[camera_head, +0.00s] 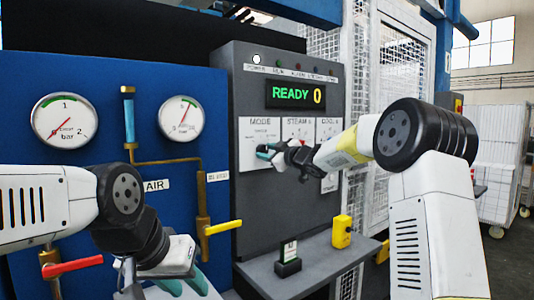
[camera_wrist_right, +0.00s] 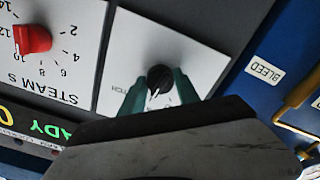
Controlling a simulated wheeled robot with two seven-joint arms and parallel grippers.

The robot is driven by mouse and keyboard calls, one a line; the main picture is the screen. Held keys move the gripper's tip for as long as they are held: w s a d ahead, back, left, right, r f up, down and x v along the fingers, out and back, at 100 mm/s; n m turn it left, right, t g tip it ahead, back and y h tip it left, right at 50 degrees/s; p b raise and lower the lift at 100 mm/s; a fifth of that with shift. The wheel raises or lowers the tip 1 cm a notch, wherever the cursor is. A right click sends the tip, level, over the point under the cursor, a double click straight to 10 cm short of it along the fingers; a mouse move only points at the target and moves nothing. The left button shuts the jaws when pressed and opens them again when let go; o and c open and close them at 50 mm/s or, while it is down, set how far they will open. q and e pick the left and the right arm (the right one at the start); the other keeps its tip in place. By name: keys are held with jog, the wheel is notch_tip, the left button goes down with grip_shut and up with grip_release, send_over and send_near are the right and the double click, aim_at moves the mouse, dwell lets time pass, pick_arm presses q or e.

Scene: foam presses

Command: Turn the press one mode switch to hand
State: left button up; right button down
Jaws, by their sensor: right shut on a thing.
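The press's grey control panel (camera_head: 295,75) carries a white MODE plate (camera_head: 258,128) at its left. In the right wrist view the plate (camera_wrist_right: 190,55) appears turned over, with a round black mode switch knob (camera_wrist_right: 158,76) on it. A white pointer line shows on the knob's lower side. My right gripper (camera_head: 268,152) reaches the plate; its green fingers (camera_wrist_right: 158,90) are shut on the knob, one on each side. The plate's labels are mostly hidden or too small to read. My left gripper (camera_head: 186,286) is low at the left, fingers apart, holding nothing visible.
A steam dial with a red knob (camera_wrist_right: 32,39) is beside the mode plate. Gauges, pipes, a red valve handle (camera_head: 72,266) and a yellow one (camera_head: 222,227) are at left. A yellow box (camera_head: 342,232) stands on the shelf (camera_head: 318,262).

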jog(key=n, duration=0.5)
jog(key=shift+n, duration=0.3)
jog(key=n, duration=0.5)
jog(key=shift+n, duration=0.3)
jog(key=c, duration=0.9)
grip_release()
jog(key=shift+d+r, duration=0.1)
jog(key=v, duration=0.7)
jog(key=shift+s+d, duration=0.2)
jog(key=shift+s, duration=0.05)
